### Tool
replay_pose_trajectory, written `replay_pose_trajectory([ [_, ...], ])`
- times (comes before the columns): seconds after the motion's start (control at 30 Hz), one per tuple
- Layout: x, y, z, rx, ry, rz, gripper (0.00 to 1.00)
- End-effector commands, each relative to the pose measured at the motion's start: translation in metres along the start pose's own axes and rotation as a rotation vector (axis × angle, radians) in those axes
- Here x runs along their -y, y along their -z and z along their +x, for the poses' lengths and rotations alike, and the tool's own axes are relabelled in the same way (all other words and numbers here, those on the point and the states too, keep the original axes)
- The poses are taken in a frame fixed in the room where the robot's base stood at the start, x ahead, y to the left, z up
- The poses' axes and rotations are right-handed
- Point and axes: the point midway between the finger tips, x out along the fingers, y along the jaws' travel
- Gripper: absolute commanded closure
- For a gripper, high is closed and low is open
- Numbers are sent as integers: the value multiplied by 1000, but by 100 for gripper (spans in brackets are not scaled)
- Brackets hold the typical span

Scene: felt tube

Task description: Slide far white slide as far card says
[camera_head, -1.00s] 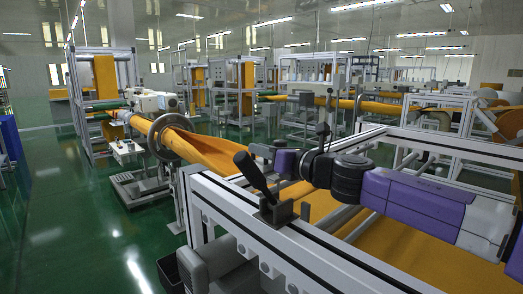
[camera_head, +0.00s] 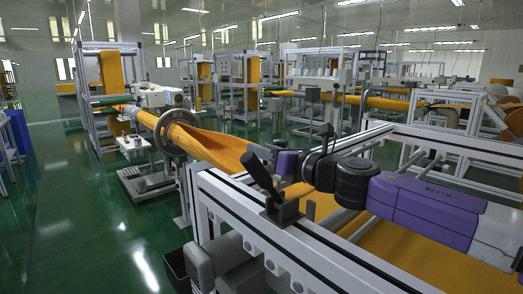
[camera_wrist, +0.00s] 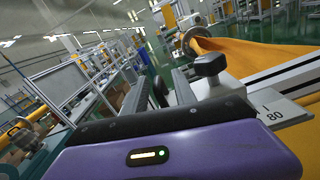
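In the wrist view, the two dark fingers of my gripper (camera_wrist: 160,90) stand apart with nothing visible gripped between them. A black knob (camera_wrist: 210,64) on a pale stem is just right of the right finger; I cannot tell if they touch. A whitish plate or card (camera_wrist: 272,112) with "80" printed on it shows at the right, partly hidden behind my wrist. In the head view, my purple arm reaches left over the metal frame, its end near a black handle (camera_head: 262,176) on a grey block. I cannot make out a white slide clearly in either view.
The metal frame rail (camera_head: 300,240) runs along the front right. Orange felt (camera_head: 215,148) passes through a round ring (camera_head: 176,133) towards the frame. A dark bin (camera_head: 176,268) hangs by the frame's left corner. The green floor (camera_head: 90,220) at left is clear.

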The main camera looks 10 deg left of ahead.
Motion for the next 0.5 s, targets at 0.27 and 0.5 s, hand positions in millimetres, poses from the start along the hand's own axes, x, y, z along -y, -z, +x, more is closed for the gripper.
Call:
replay_pose_trajectory([
  [0.27,1,0,-42,0,1,0,67],
  [0.5,0,0,-68,0,0,-1,67],
])
